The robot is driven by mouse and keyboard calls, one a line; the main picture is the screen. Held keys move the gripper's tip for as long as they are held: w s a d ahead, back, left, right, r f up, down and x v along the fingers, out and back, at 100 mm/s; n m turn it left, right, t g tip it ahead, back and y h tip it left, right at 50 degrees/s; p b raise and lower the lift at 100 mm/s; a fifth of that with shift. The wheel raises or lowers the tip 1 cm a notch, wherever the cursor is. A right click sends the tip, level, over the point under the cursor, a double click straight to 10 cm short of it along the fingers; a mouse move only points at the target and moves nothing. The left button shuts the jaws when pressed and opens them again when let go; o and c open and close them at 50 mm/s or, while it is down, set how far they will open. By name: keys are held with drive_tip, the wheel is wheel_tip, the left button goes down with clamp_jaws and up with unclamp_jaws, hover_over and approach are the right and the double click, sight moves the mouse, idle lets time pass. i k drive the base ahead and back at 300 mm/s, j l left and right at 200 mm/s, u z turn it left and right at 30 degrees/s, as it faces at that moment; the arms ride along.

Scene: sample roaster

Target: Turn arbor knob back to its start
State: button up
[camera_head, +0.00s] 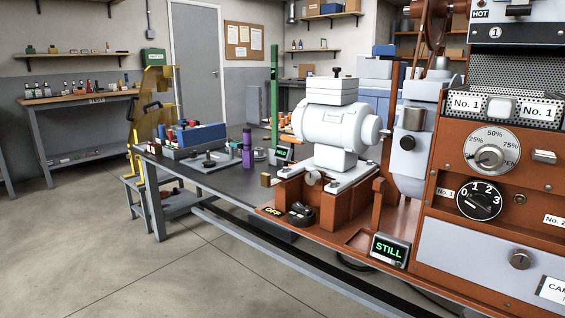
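No label in view reads arbor, so I cannot tell which knob is the arbor knob. A black knob (298,213) sits on the orange-brown base beneath the white motor (330,128), beside a yellow OFF label (272,211). On the roaster's front panel at right is a black dial (479,200) marked 0 to 3. A small display (389,249) reads STILL in green. The exact pointer settings are too small to tell. My gripper is not in view.
A dark workbench (230,178) runs to the left of the motor, with a purple bottle (247,150) and several tools. A yellow frame (153,105) stands at its far end. A brown post (378,203) rises near the STILL display. The concrete floor (130,260) at front left is clear.

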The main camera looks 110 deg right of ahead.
sight(192, 154)
drive_tip(key=z, duration=3.3)
drive_tip(key=i+j+z, duration=0.2)
drive_tip(key=i+j, duration=0.35)
drive_tip(key=i, duration=0.35)
drive_tip(key=i+j+z, duration=0.15)
drive_tip(key=i+j, duration=0.55)
drive_tip(key=i, duration=0.15)
